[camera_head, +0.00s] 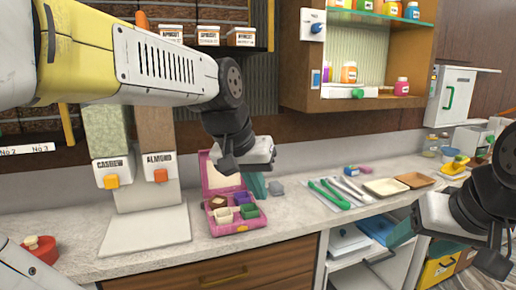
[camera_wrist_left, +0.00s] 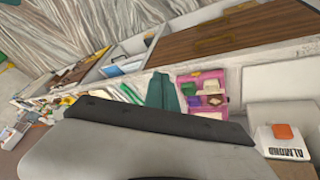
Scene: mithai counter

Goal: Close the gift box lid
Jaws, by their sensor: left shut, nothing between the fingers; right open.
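The pink gift box (camera_head: 238,229) sits on the counter, holding small brown, purple, white and green containers. Its lid (camera_head: 208,176) is open and stands up at the back, with a pale inside face; my left gripper's body partly hides its upper right. The box also shows in the left wrist view (camera_wrist_left: 222,76). My left gripper (camera_head: 257,187) is shut and empty, its teal fingers pointing down just right of the lid; whether they touch it I cannot tell. The fingers also show in the left wrist view (camera_wrist_left: 162,92). My right gripper (camera_head: 402,234) is open and empty at the right, in front of the counter.
The cashew (camera_head: 112,172) and almond (camera_head: 158,168) dispensers stand left of the box above a white slab (camera_head: 145,230). A red-lidded item (camera_head: 40,247) sits far left.

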